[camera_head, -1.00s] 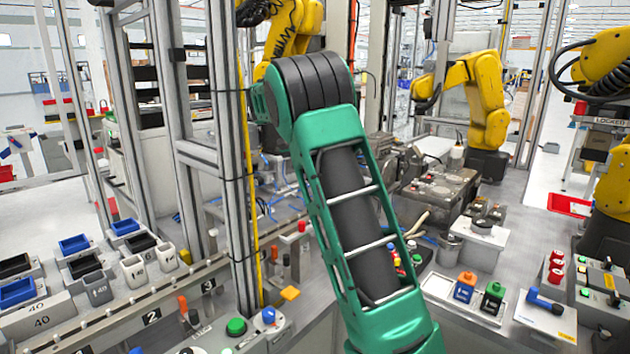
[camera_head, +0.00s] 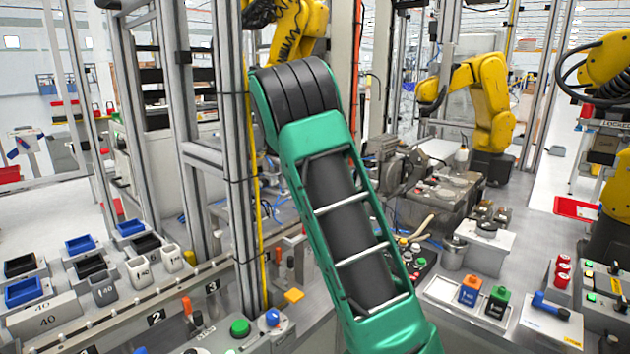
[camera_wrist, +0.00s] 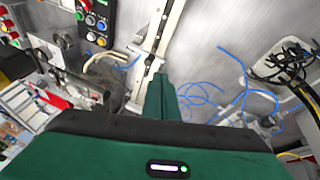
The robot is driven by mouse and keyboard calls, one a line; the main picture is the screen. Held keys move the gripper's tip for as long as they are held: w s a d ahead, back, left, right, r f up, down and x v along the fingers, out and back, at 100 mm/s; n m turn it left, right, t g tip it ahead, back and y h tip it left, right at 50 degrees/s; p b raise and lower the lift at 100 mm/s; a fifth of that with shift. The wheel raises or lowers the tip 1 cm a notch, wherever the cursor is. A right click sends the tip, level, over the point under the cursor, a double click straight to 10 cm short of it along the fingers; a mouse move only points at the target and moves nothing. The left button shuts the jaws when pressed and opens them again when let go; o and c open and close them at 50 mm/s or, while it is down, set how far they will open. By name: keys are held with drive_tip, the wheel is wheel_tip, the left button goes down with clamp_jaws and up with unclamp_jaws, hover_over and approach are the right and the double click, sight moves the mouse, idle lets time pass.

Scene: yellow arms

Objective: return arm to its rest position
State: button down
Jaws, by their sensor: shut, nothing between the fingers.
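My green arm (camera_head: 345,225) rises from the bottom of the head view and leans to the left, with its black-banded elbow (camera_head: 300,95) at the top. The head view does not show my gripper; it is hidden behind the arm or out of frame. In the wrist view my gripper (camera_wrist: 161,97) shows as green fingers close together, with nothing held. The fingers point over a grey work surface (camera_wrist: 205,45) with loose blue cables (camera_wrist: 200,95).
Yellow robot arms stand behind (camera_head: 475,95) and at the right (camera_head: 605,80). A metal frame post (camera_head: 232,150) stands just left of my arm. Bins (camera_head: 85,265) line the left bench.

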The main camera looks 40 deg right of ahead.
drive_tip(key=s+f+n+y, duration=0.3)
drive_tip(key=s, duration=1.6)
drive_tip(key=s+a+f+n, duration=0.1)
drive_tip(key=s+a+f, duration=0.3)
drive_tip(key=s, duration=0.3)
drive_tip(key=s+a+f+n+y, duration=0.1)
drive_tip(key=s+a+f, duration=0.3)
drive_tip(key=s+a, duration=0.2)
drive_tip(key=s+a+f+n+t, duration=0.1)
drive_tip(key=s+a+f, duration=0.3)
drive_tip(key=s, duration=0.4)
drive_tip(key=shift+s+a+n+y, duration=0.25)
drive_tip(key=shift+a+n+y, duration=0.05)
drive_tip(key=shift+a+n, duration=0.2)
drive_tip(key=shift+f, duration=0.1)
